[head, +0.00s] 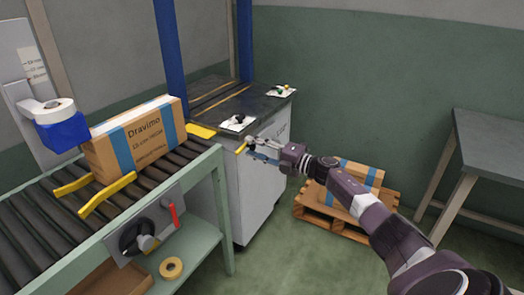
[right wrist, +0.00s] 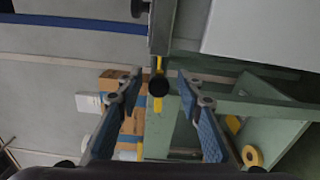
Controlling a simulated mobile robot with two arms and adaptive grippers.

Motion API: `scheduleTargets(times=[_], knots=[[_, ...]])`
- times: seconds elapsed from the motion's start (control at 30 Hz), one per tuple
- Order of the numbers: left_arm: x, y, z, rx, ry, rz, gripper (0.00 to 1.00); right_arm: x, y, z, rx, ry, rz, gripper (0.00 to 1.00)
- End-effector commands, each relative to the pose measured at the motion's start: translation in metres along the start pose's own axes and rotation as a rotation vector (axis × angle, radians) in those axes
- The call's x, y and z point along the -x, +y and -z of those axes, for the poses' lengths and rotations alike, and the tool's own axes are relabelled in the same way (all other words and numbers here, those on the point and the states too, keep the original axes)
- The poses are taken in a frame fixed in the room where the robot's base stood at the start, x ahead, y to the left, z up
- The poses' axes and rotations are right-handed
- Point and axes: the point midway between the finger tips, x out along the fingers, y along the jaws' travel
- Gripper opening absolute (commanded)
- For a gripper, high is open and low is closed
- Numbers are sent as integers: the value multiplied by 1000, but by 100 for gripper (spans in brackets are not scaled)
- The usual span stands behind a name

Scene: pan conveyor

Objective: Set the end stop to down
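The end stop appears to be the yellow plate (head: 201,131) standing across the far end of the roller conveyor, raised above the rollers. My right gripper (head: 250,149) is beside the grey cabinet, just right of the conveyor end. In the right wrist view the fingers are wide apart. A black round knob (right wrist: 159,86) lies between them, with yellow parts above and below it. The fingers look clear of the knob on both sides. In the head view the knob is hidden by the gripper, and a small yellow piece (head: 241,148) shows at the fingertips. My left gripper is out of view.
A Dravimo carton (head: 137,137) stands on the conveyor (head: 28,235) behind yellow guides. The cabinet top (head: 225,97) holds small items. A pallet (head: 330,222) with a box stands right.

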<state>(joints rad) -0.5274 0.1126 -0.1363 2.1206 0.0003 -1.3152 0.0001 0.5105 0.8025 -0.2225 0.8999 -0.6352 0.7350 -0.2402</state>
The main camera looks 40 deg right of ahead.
Motion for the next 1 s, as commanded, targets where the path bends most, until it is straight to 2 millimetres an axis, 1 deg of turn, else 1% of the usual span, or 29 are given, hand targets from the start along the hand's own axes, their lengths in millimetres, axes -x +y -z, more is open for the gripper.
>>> scheduleTargets(times=[0.17,0.5,0.7,0.8,1.0], knots=[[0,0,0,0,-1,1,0,18,-2,-1,1,-1,4,34],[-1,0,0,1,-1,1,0,73,-2,0,1,0,6,34],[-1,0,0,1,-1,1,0,100,-2,0,0,-1,5,34],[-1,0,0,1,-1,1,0,109,-2,0,-2,-2,4,34],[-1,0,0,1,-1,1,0,118,-1,0,0,-1,2,34]])
